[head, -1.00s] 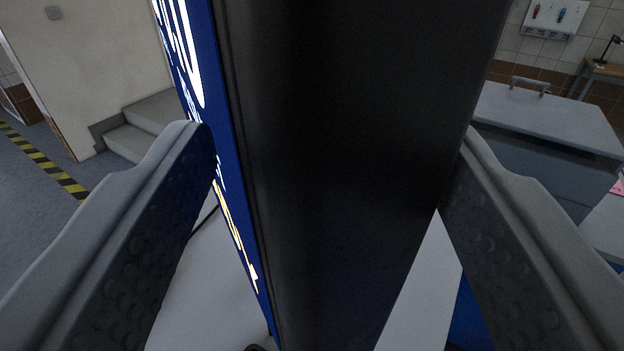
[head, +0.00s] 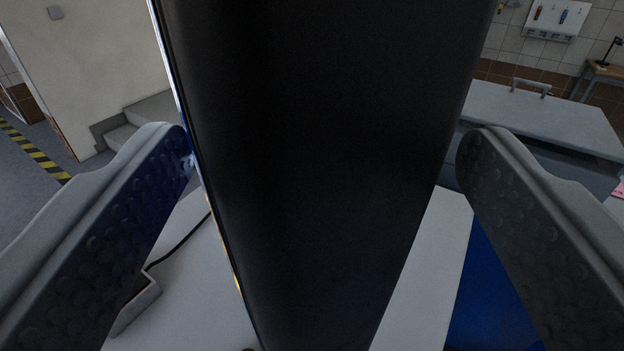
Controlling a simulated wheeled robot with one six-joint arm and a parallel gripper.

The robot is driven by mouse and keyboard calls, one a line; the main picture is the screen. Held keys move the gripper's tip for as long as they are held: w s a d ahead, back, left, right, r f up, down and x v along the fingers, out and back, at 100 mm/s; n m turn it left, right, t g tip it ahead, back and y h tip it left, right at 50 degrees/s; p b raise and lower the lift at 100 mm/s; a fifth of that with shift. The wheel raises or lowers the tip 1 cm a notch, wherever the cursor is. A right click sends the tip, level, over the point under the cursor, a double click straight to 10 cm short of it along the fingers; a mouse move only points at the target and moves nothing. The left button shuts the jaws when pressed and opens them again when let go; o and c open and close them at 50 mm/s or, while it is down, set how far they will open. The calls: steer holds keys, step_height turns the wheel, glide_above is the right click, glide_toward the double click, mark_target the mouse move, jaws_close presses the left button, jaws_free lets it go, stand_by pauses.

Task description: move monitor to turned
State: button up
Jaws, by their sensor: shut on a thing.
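The monitor (head: 320,150) fills the middle of the head view, with its dark side or back toward me. Its lit screen shows only as a thin blue-white strip along the left edge. My gripper (head: 327,138) straddles the monitor and is shut on it, with one grey padded finger on each side. The left finger is by the screen edge and the right finger is by the dark right edge. The monitor's foot is hidden below the picture.
A white tabletop (head: 190,280) lies below, with a black cable (head: 180,240) at left. A blue surface (head: 490,300) is at lower right. A grey lidded box (head: 550,115) stands behind at right. Steps (head: 150,115) and floor are at far left.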

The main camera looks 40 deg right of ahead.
steer(key=shift+d+f, duration=0.1)
steer(key=shift+f, duration=0.15)
steer(key=v, duration=1.7)
steer(key=shift+a+r, duration=0.2)
steer(key=shift+a, duration=0.15)
